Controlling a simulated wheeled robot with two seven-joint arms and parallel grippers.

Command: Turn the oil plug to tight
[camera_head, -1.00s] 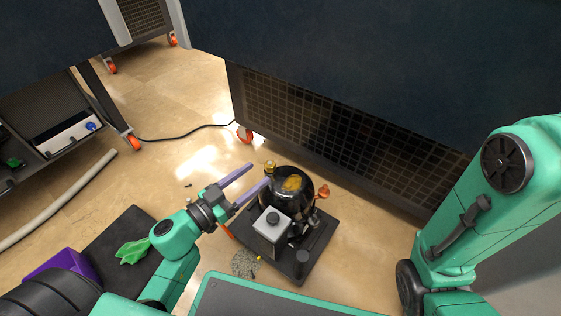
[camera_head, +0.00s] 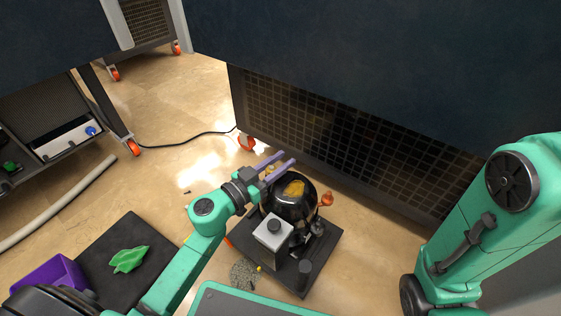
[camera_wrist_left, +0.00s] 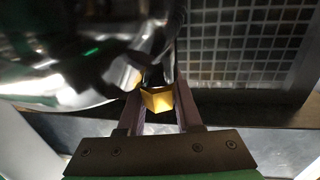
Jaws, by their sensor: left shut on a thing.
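The vacuum pump (camera_head: 303,209) is a glossy black rounded body with a grey box (camera_head: 272,234) at its front, standing on a dark base plate (camera_head: 325,250). My left gripper (camera_head: 287,158) reaches over the pump's back left side, its two purple fingers pointing to the back right. In the left wrist view, the brass-yellow oil plug (camera_wrist_left: 157,99) sits between the fingers (camera_wrist_left: 161,97), close beside the shiny pump body (camera_wrist_left: 70,55). The gripper is shut on it.
A large dark cabinet with a grille (camera_head: 330,135) stands right behind the pump. A black mat (camera_head: 95,265) with a green cloth (camera_head: 129,259) and a purple bin (camera_head: 50,275) lie at the left.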

